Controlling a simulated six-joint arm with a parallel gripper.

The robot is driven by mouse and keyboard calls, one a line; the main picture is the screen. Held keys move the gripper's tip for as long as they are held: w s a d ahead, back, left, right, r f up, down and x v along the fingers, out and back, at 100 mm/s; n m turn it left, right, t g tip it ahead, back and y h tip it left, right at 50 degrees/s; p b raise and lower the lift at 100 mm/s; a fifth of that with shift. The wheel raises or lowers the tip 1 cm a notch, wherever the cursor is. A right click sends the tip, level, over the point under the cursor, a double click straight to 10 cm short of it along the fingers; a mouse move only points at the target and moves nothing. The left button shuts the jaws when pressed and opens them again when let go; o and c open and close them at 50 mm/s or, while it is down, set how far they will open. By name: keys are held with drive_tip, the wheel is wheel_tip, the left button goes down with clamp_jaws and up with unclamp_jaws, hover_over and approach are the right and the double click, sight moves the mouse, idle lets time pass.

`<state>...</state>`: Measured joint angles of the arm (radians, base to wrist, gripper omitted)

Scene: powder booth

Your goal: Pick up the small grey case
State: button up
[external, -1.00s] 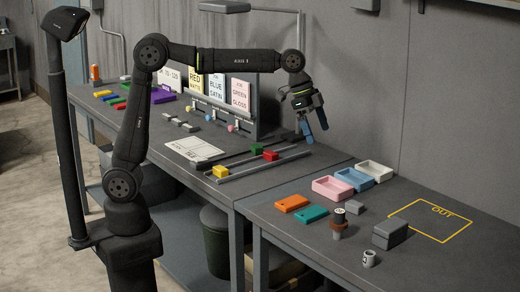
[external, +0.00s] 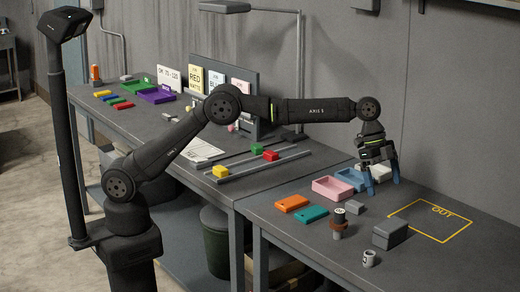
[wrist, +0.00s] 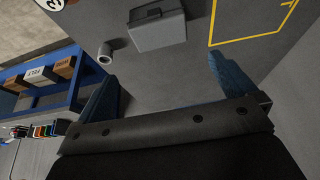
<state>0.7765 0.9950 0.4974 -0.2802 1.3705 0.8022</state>
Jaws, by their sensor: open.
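Two plain grey boxes are on the right-hand table. The smaller grey box (external: 355,208) lies beside the brown-and-white round object. The larger lidded grey case (external: 390,234) is nearer the front, left of the yellow outline. In the wrist view, the lidded case (wrist: 158,28) is at the top, ahead of my fingers; I cannot make out the smaller box there. My gripper (external: 382,185) is open and empty, pointing down above the back of the table near the blue and white trays. Its two blue fingers also show in the wrist view (wrist: 163,78), apart from both boxes.
A brown-and-white round object (external: 338,224), an orange block (external: 292,203), a teal block (external: 314,215) and a pink tray (external: 332,188) are to the left. The yellow OUT outline (external: 470,230) is empty.

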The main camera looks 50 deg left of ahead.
sight(391, 224)
drive_tip(key=x, duration=1.5)
drive_tip(key=shift+a+f, duration=0.1)
drive_tip(key=shift+f, duration=0.2)
drive_tip(key=c, duration=0.9)
